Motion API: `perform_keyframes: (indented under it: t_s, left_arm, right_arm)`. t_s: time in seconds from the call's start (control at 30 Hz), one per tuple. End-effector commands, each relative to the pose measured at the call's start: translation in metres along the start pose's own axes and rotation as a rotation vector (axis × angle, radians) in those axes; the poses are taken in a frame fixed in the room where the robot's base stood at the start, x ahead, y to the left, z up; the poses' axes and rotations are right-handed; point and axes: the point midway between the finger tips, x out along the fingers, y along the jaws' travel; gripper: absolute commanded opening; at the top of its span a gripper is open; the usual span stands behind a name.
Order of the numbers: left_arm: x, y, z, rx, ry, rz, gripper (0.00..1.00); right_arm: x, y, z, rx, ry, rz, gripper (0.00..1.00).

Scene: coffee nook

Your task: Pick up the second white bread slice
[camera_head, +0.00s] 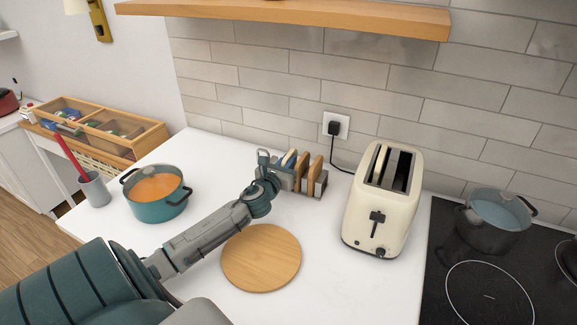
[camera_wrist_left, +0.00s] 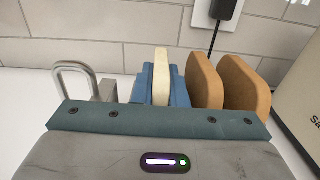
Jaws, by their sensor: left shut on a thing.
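A pale white bread slice (camera_wrist_left: 163,78) stands upright in a metal toast rack (camera_head: 321,185) against the back of the counter. My left gripper (camera_head: 287,167) is shut on this slice, with a blue finger on each side of it in the left wrist view (camera_wrist_left: 163,86). The slice is still among the rack's contents, and its lower part is hidden. A cream toaster (camera_head: 372,215) stands to the right of the rack. A pale slice (camera_head: 380,163) shows in its left slot, and the right slot looks empty. My right gripper is not in view.
Two brown bread slices (camera_wrist_left: 203,80) stand in the rack just right of the gripper. A round wooden board (camera_head: 261,258) lies bare in front. A teal pot (camera_head: 157,210) stands left, a hob (camera_head: 470,262) right. A shelf (camera_head: 290,14) hangs above.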

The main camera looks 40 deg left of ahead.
Motion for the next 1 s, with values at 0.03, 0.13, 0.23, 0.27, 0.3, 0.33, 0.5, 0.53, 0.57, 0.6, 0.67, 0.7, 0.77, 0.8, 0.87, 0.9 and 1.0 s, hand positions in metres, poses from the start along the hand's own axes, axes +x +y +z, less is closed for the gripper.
perform_keyframes:
  t_s: [0.03,0.13,0.23,0.27,0.3,0.33,0.5,0.53,0.57,0.6,0.67,0.7,0.77,0.8,0.87,0.9,1.0]
  left_arm:
    - [0.0,0.0,0.0,0.0,0.0,0.0,0.0]
    - [-0.001,0.0,0.002,0.001,-0.001,0.0,0.0]
    - [-0.004,0.0,0.007,0.002,-0.002,-0.001,0.0]
    - [-0.004,0.0,0.011,0.002,-0.003,-0.001,0.0]
    - [-0.004,0.0,0.018,0.001,-0.004,-0.001,0.0]
    - [-0.004,0.0,0.022,0.002,-0.004,0.0,0.0]
    - [-0.004,0.0,0.053,0.003,-0.004,-0.002,0.0]
    - [-0.004,0.0,0.059,0.004,-0.005,-0.002,0.0]
    - [-0.004,0.0,0.066,0.003,-0.006,-0.002,0.0]
    - [-0.004,0.0,0.075,0.004,-0.005,-0.003,0.0]
    - [-0.018,0.001,0.067,0.008,0.003,-0.002,0.0]
    - [-0.025,0.0,0.066,0.009,0.003,-0.002,0.0]
    - [-0.036,-0.001,0.066,0.009,0.002,-0.005,0.0]
    - [-0.043,0.0,0.067,0.01,0.003,-0.003,0.0]
    - [-0.053,0.0,0.067,0.01,0.004,-0.003,0.0]
    - [-0.06,0.0,0.067,0.01,0.003,-0.004,0.0]
    - [-0.075,0.0,0.069,0.011,0.004,-0.002,0.0]
  right_arm:
    - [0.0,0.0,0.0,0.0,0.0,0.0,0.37]
    - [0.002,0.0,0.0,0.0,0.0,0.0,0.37]
    - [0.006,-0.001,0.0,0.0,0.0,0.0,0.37]
    - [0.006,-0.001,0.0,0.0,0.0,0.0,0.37]
    - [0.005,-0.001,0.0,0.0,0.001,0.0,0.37]
    - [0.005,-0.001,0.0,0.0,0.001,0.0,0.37]
    - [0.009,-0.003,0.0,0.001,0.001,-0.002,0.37]
    - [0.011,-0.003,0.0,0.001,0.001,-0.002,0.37]
    - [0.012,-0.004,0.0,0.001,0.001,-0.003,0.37]
    - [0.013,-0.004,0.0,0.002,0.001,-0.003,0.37]
    - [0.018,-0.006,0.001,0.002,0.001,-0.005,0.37]
    - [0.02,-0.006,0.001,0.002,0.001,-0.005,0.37]
    - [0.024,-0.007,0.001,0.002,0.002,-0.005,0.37]
    - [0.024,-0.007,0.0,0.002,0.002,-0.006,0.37]
    - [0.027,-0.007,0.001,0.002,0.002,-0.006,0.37]
    - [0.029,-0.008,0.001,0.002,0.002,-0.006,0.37]
    - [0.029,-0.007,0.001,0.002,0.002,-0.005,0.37]
